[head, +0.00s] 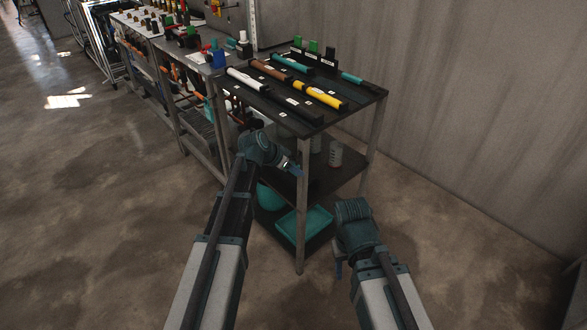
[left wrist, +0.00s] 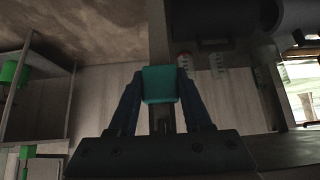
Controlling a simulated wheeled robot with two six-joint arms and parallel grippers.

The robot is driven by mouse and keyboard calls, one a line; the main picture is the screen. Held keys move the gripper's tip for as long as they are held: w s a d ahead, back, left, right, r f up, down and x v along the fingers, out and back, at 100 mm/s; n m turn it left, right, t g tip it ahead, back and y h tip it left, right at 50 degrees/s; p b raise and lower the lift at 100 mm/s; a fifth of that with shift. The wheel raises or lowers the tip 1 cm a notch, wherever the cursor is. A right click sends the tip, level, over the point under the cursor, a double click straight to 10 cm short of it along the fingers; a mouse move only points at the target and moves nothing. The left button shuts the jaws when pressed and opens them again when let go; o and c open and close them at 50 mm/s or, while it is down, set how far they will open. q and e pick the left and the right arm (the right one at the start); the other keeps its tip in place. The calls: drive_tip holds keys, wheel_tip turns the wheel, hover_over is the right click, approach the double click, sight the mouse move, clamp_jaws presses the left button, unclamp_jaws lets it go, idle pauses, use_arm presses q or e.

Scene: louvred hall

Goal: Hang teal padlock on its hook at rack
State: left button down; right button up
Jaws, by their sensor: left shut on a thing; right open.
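A teal block-like thing (left wrist: 160,84), which looks like the padlock's body, sits between the fingers of my left gripper (left wrist: 160,95) in the left wrist view. My left gripper is shut on it. In the head view my left gripper (head: 294,169) is beside the near side of the cart, below its top; the teal thing cannot be made out there. My right gripper (head: 339,266) is open, low and to the right of the cart's near leg, with its fingers partly hidden. I cannot pick out the rack or the padlock's hook in either view.
The dark cart (head: 318,122) carries several coloured cylinders on top. A red-and-white cylinder (head: 336,155) stands on its middle shelf, and a teal tray (head: 304,230) lies at the bottom. A cluttered workbench (head: 190,60) adjoins at left. The floor at left is clear.

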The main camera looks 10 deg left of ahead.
use_arm(q)
drive_tip(key=shift+c, duration=1.3)
unclamp_jaws()
drive_tip(key=s+a+r+p, duration=0.3)
drive_tip(key=s+a, duration=0.1)
drive_tip(key=s, duration=0.1)
